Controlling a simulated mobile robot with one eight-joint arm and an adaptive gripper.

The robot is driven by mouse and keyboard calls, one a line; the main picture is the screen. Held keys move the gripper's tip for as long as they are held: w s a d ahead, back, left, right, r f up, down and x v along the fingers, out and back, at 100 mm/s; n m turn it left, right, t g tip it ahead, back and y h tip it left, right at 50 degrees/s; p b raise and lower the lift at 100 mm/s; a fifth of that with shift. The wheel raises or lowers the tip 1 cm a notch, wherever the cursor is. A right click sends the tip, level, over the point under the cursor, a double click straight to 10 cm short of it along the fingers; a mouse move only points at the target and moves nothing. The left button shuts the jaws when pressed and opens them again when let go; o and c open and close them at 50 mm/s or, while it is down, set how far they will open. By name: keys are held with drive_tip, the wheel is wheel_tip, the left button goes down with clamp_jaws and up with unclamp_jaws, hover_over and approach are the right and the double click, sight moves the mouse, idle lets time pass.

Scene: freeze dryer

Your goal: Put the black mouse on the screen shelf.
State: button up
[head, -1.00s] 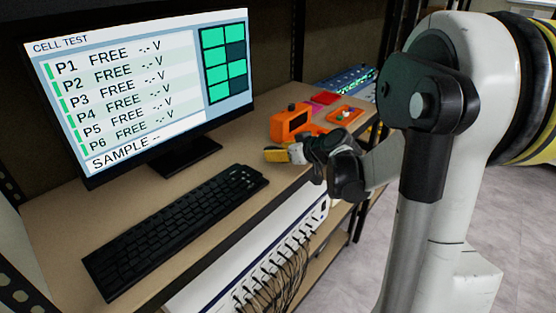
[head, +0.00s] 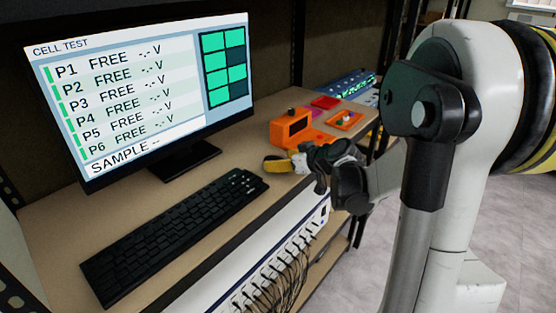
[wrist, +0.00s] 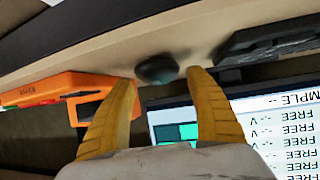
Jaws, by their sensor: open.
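The black mouse (wrist: 157,69) rests on the screen shelf (head: 225,160), between the keyboard and the orange device. In the wrist view it shows between and just beyond the fingertips of my gripper (wrist: 162,78). The yellow fingers are spread apart, and the mouse is not clamped. In the head view my gripper (head: 280,164) is at the shelf's front edge, right of the keyboard; I cannot make out the mouse there.
A black keyboard (head: 175,230) lies on the shelf before the monitor (head: 145,90). An orange device (head: 291,129) and a small orange tray (head: 343,120) are farther right. Cables (head: 282,270) hang from a white unit below.

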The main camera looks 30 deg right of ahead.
drive_tip(key=p+v, duration=0.3)
drive_tip(key=v, duration=0.7)
drive_tip(key=s+a+g, duration=0.2)
drive_tip(key=s+a, duration=0.1)
drive_tip(key=a, duration=0.4)
drive_tip(key=s+a+g, duration=0.1)
drive_tip(key=s+a, duration=0.3)
drive_tip(key=a, duration=0.4)
drive_tip(key=s+a+m+g+h, duration=0.1)
drive_tip(key=s+a, duration=0.4)
drive_tip(key=s, duration=0.5)
drive_tip(key=shift+m+g+h, duration=0.4)
drive_tip(key=shift+m+h, duration=0.1)
drive_tip(key=shift+h, duration=0.1)
drive_tip(key=shift+w+a, duration=0.1)
drive_tip(key=shift+a, duration=0.05)
